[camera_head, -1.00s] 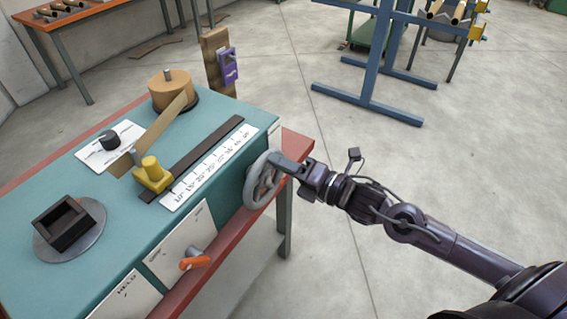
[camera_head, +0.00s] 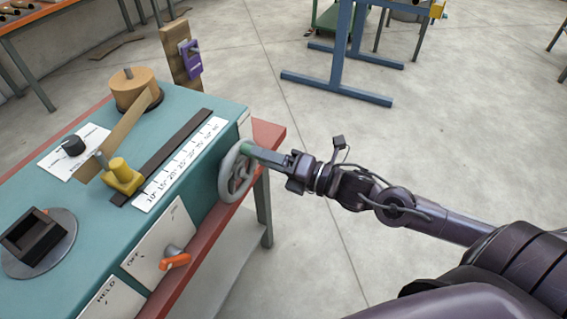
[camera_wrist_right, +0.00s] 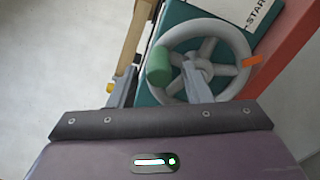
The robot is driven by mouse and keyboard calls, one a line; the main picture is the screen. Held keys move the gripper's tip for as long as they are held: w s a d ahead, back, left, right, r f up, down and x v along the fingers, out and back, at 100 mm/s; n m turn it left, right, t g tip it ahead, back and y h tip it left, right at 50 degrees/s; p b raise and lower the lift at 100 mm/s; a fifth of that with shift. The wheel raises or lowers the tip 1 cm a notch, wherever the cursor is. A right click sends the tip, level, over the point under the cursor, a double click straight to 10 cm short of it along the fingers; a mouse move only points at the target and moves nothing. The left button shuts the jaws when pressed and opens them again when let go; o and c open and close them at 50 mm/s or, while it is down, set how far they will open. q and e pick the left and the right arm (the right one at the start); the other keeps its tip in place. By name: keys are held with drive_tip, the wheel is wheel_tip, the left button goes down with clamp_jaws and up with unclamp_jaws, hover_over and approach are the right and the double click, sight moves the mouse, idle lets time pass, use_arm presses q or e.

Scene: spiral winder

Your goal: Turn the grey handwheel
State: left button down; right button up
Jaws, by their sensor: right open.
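The grey handwheel (camera_head: 224,181) is upright on the right end of the teal winder bench. It has spokes and a green handle (camera_head: 246,150) at its upper rim. My right gripper (camera_head: 256,153) is open at that upper rim, with its fingers reaching towards the handle. In the right wrist view the handwheel rim (camera_wrist_right: 200,24) faces me. There the green handle (camera_wrist_right: 158,65) lies between the two spread fingers, and one finger overlaps the wheel's lower middle. Whether a finger touches the handle I cannot tell. My left gripper is not in view.
The bench carries a brown roll (camera_head: 137,91), a yellow guide block (camera_head: 122,178), a white scale strip (camera_head: 180,165) and a black square block (camera_head: 37,237). An orange lever (camera_head: 174,262) sticks out of the front panel. A blue stand (camera_head: 342,60) is behind. Floor right of the bench is clear.

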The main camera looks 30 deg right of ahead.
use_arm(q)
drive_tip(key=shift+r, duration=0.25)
use_arm(e)
drive_tip(key=shift+v, duration=2.4)
